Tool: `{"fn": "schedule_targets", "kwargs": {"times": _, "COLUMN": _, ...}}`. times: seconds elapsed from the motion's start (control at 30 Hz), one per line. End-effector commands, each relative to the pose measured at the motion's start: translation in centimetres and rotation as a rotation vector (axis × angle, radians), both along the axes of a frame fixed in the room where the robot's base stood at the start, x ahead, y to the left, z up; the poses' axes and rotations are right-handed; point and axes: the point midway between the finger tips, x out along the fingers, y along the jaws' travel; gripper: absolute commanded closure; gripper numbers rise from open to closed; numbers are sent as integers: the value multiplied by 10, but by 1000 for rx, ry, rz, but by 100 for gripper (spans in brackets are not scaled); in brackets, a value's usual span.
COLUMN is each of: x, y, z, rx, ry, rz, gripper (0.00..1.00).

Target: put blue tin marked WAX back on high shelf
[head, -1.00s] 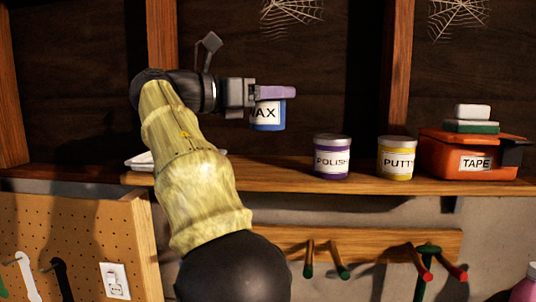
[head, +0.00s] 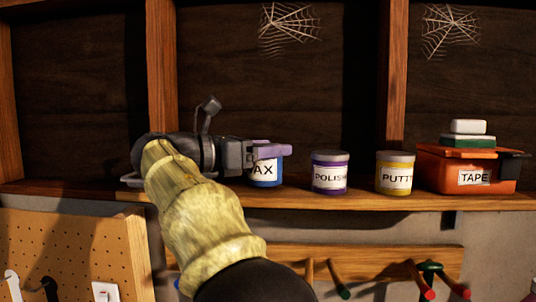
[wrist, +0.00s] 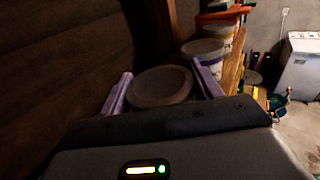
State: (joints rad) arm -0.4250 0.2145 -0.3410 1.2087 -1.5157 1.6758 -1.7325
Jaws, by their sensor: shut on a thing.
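The blue tin marked WAX (head: 266,172) is upright at the high shelf (head: 330,198), left of the purple POLISH tin. Its base looks at or very near the shelf top; I cannot tell for certain that it touches. My gripper (head: 272,149) is shut on the tin near its top, coming from the left and covering part of the label. In the wrist view the tin's round lid (wrist: 161,86) sits between the two purple fingers.
The purple POLISH tin (head: 330,173), yellow PUTTY tin (head: 395,173) and orange TAPE box (head: 470,170) stand to the right on the shelf. A gap separates WAX from POLISH. Wooden uprights (head: 162,80) stand behind. A pegboard (head: 70,245) and peg rail (head: 380,260) are below.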

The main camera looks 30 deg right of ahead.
Motion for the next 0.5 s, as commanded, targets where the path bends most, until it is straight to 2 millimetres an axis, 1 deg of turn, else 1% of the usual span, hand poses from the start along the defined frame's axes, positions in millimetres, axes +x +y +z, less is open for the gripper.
{"fn": "schedule_targets", "kwargs": {"times": 0.1, "x": -1, "y": 1, "z": -9, "rx": 0, "ry": -1, "rz": 3, "gripper": 65}}
{"fn": "schedule_targets", "kwargs": {"times": 0.37, "x": -1, "y": -1, "z": -10, "rx": -1, "ry": -3, "rz": -2, "gripper": 65}}
{"fn": "schedule_targets", "kwargs": {"times": 0.5, "x": -1, "y": -2, "z": -13, "rx": -1, "ry": -3, "rz": -4, "gripper": 65}}
